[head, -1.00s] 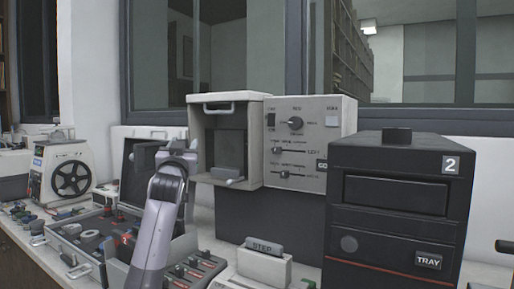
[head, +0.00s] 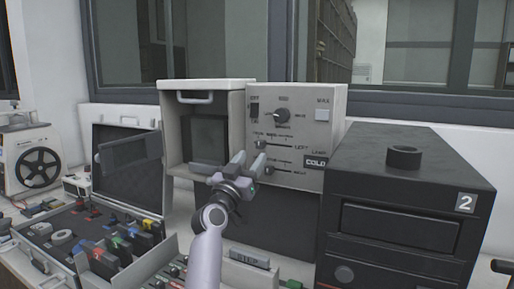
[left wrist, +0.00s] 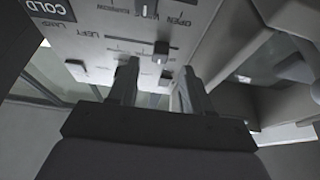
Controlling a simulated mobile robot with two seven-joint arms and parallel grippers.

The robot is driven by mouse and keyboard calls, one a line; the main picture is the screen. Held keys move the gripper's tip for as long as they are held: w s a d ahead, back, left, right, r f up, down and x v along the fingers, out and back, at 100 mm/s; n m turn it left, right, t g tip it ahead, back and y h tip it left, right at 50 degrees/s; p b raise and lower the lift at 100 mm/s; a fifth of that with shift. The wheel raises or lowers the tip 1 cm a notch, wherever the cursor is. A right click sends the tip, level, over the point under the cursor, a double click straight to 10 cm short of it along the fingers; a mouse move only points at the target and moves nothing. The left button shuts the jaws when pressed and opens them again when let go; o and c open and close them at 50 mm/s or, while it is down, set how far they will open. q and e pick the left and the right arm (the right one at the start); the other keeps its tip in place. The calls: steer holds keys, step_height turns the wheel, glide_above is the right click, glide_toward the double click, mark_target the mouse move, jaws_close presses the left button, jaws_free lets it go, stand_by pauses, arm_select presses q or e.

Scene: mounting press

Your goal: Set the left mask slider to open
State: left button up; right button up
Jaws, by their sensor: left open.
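The left mask slider's small handle (head: 262,144) sits near the left end of its slot, beside the LEFT lettering on the grey control panel (head: 310,100). In the left wrist view, which shows the panel upside down, that handle (left wrist: 161,50) lies beyond the fingers. My left gripper (head: 250,158) is open in front of the panel, just below the handle in the head view. Its two fingers (left wrist: 158,85) are apart with nothing between them; I cannot tell whether they touch the panel. A second slider handle (head: 270,169) lies lower, partly near a finger. My right gripper is not in view.
A rotary knob (head: 283,116) sits above the sliders. An open-fronted box (head: 205,95) adjoins the panel at left. A black unit marked 2 (head: 405,175) stands close at right. An open case (head: 128,165) with small coloured parts lies at left.

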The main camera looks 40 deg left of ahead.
mark_target(259, 148)
arm_select(q)
steer(key=shift+p+x, duration=0.35)
steer(key=shift+x, duration=2)
jaws_close()
